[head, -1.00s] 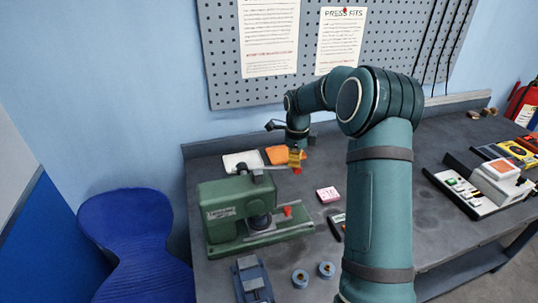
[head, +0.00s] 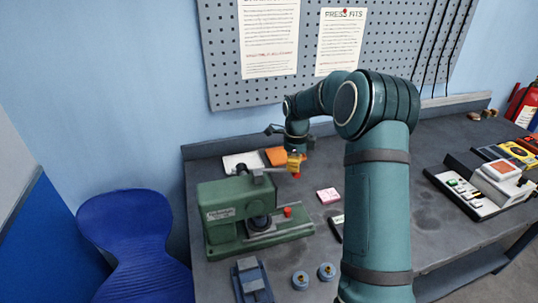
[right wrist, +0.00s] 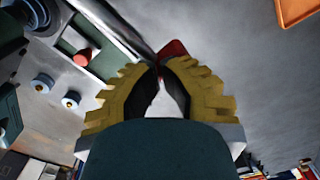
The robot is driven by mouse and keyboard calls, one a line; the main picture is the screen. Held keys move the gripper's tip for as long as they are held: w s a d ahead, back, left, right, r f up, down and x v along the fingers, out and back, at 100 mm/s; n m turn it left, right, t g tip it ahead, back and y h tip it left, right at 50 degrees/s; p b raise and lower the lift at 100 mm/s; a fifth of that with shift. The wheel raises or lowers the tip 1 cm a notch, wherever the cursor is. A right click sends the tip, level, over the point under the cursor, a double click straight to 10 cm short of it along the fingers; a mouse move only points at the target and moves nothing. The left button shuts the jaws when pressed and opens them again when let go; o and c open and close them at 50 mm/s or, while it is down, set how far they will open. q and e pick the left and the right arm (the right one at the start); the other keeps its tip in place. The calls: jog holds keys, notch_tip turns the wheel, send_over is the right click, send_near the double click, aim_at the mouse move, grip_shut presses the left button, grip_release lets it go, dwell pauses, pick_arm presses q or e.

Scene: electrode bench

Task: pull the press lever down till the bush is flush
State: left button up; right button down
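The green press (head: 224,201) stands on the bench at left centre, its dark ram (head: 260,206) over a grey piece on the base. Its grey lever (head: 273,171) sticks out to the right at the top, with a red end. My right gripper (head: 295,168) has its yellow fingers at the lever's end. In the right wrist view the fingertips (right wrist: 158,69) come together at the end of the lever (right wrist: 110,30), with its red knob (right wrist: 173,48) just beyond. They look closed on it. The bush under the ram is too small to make out. My left gripper is out of view.
A red knob (head: 287,211) sits on the press base. Two blue round parts (head: 300,280) and a blue-grey fixture (head: 252,281) lie in front. A pink pad (head: 328,196) lies right of the press; white and orange trays (head: 276,156) lie behind. A blue chair (head: 130,235) stands left.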

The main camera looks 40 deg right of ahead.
jog(key=shift+w+a+f+b, duration=0.1)
jog(key=shift+a+f+b, duration=0.15)
jog(key=shift+f, duration=0.4)
jog(key=shift+a+f+b, duration=0.1)
jog(key=shift+f+b, duration=0.15)
jog(key=shift+f, duration=0.35)
jog(key=shift+w+a+f+b, duration=0.1)
jog(key=shift+a+f+b, duration=0.25)
jog(key=shift+f, duration=0.35)
jog(key=shift+w+a+f+b, duration=0.1)
jog(key=shift+a+f+b, duration=0.2)
jog(key=shift+f, duration=0.4)
jog(key=shift+w+a+f+b, duration=0.1)
jog(key=shift+a+f+b, duration=0.3)
jog(key=shift+f, duration=0.2)
jog(key=shift+w+a+f+b, duration=0.1)
jog(key=shift+a+f+b, duration=0.25)
jog(key=shift+f, duration=0.25)
jog(key=shift+a+f, duration=0.15)
dwell(0.4)
